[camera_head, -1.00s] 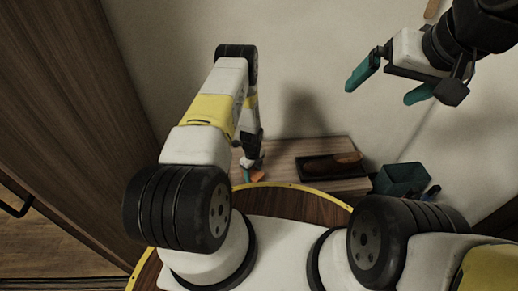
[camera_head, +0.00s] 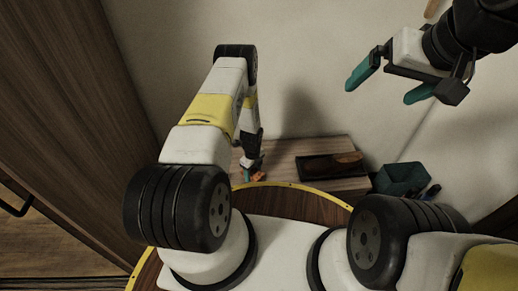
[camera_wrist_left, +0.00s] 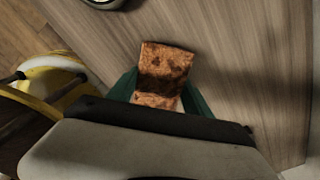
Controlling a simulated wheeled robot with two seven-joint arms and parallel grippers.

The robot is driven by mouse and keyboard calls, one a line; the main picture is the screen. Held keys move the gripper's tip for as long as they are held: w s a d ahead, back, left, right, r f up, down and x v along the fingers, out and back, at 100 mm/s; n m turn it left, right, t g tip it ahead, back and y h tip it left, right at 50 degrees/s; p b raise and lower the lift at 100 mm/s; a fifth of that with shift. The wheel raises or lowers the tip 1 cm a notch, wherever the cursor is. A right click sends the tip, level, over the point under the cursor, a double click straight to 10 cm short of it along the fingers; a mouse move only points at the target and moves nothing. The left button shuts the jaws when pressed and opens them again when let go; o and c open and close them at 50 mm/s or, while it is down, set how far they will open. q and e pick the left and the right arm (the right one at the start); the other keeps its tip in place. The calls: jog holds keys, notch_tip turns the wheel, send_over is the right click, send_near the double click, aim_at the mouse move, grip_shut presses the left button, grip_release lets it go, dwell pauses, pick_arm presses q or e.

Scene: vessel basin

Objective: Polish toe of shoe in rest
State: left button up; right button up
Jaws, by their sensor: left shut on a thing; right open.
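The brown shoe (camera_head: 347,161) lies in a dark rest (camera_head: 309,173) on the wooden table, right of my left gripper (camera_head: 249,172). My left gripper is shut on an orange-brown block (camera_head: 259,176), low over the left part of the table and apart from the shoe. In the left wrist view the block (camera_wrist_left: 166,70) sits between the teal fingers, its face mottled with darker patches. Whether it touches the table cannot be told. My right gripper (camera_head: 391,88) is open and empty, raised at the upper right. The shoe is not in the wrist view.
The wooden table (camera_head: 283,152) has bare wood between the block and the rest. A dark teal bin (camera_head: 402,179) stands right of the table. A round pale-rimmed object (camera_wrist_left: 100,3) is cut off at the top of the wrist view. A wall stands behind.

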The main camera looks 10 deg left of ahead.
aim_at(253, 172)
pick_arm(q)
jog(key=shift+r, duration=3.45)
